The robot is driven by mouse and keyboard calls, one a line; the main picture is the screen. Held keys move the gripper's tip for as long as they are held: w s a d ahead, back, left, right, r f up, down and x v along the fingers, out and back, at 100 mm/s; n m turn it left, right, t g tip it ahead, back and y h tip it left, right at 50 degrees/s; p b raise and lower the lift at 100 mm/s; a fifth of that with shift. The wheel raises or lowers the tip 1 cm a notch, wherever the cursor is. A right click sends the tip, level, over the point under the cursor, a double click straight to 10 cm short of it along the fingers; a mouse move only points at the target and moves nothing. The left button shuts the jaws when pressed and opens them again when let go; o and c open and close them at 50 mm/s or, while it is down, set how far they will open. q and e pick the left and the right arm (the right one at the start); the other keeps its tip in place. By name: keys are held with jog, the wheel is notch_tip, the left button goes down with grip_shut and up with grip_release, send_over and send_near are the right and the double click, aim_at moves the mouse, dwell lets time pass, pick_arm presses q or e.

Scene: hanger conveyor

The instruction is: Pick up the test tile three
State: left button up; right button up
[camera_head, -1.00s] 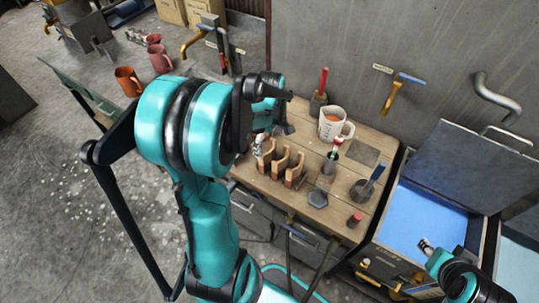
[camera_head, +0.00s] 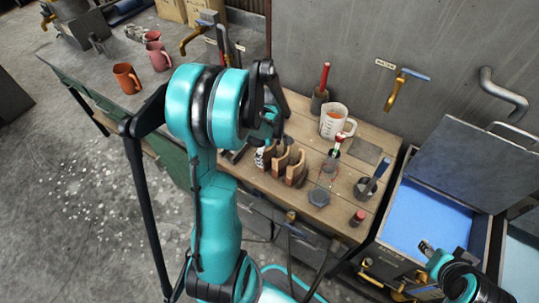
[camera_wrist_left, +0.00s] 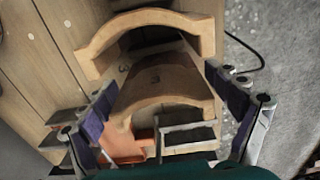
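Several arched wooden pieces (camera_head: 296,169) stand in a row on the wooden bench. In the left wrist view, one arched piece marked 3 (camera_wrist_left: 170,91) lies between the fingers, with another arch (camera_wrist_left: 150,19) beyond it. My left gripper (camera_wrist_left: 160,92) is open, one finger on each side of the marked piece; I cannot tell whether they touch it. In the head view my left arm partly hides this gripper and the row's left end. My right gripper (camera_head: 427,249) is small at the lower right, and its opening is unclear.
The bench (camera_head: 376,130) also bears a white measuring cup (camera_head: 333,124), a dark hexagonal piece (camera_head: 319,198) and a red-capped item (camera_head: 357,218). An open box with a blue inside (camera_head: 425,220) stands to the right. Mugs (camera_head: 127,79) sit on the left table.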

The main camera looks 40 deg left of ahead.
pick_arm(q)
jog(key=c, duration=0.8)
notch_tip(320, 180, up, 10)
jog(key=p, duration=0.3)
